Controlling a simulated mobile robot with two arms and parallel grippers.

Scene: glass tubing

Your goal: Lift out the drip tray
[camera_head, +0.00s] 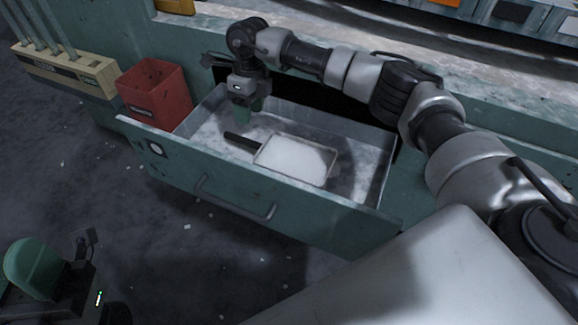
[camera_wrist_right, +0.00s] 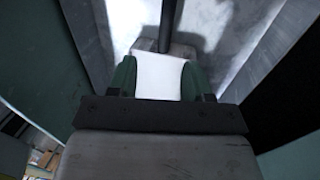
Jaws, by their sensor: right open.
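The drip tray (camera_head: 297,158) is a shallow rectangular pan with a pale rim, a white inside and a dark handle (camera_head: 243,141). It lies in an open green drawer (camera_head: 220,195), its handle pointing left. My right gripper (camera_head: 242,118) hangs over the drawer, just above and behind the handle, and appears apart from it. In the right wrist view its green fingers (camera_wrist_right: 158,80) are spread with a bright white surface between them; a dark bar like the handle (camera_wrist_right: 168,25) shows beyond. A green-and-black part at the lower left looks like my left gripper (camera_head: 38,268); its jaw state is unclear.
A red bin (camera_head: 153,95) stands left of the drawer, beside a beige rack (camera_head: 70,70) holding glass tubes. The drawer walls enclose the tray closely at its front. A drawer handle (camera_head: 235,203) sticks out in front. The dark floor (camera_head: 190,250) before the drawer has scattered bits.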

